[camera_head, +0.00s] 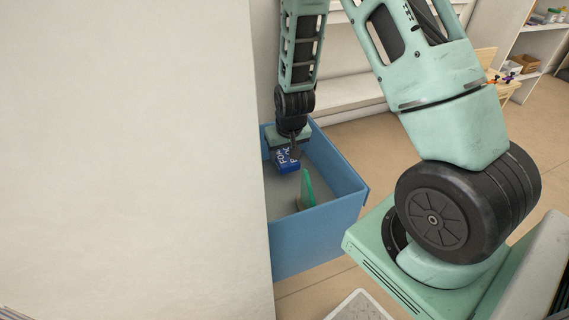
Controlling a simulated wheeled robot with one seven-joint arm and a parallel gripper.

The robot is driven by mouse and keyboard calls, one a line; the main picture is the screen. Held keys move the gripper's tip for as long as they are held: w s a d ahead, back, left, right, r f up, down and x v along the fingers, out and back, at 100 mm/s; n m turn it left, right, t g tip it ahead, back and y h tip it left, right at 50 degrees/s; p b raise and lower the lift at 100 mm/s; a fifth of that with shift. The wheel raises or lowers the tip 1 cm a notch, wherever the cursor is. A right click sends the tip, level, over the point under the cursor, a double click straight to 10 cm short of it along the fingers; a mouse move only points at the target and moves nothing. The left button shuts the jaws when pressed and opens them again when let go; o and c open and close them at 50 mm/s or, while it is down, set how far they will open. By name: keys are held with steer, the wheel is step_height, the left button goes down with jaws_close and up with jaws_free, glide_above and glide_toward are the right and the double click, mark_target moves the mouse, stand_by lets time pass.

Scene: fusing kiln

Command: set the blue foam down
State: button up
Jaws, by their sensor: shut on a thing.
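The blue foam (287,163) is a small blue block with white lettering. My gripper (290,148) points down over the inside of a blue bin (325,230) and is shut on the foam. The foam shows just below my gripper, within the bin's walls. I cannot tell whether its underside touches the bin floor. My gripper's fingers are mostly hidden by the wrist and the foam.
A thin green panel (307,188) stands upright in the bin, to the right of the foam. A large pale wall or panel (130,160) fills the left and hides the bin's left side. Shelves (538,40) stand at the far right. Tan floor (355,135) shows behind the bin.

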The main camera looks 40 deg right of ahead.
mark_target(286, 156)
steer(key=shift+f+b, duration=0.35)
steer(key=shift+f, duration=1.55)
steer(key=shift+f, duration=0.15)
steer(key=o, duration=1)
steer(key=p+v, duration=0.2)
steer(key=v, duration=1)
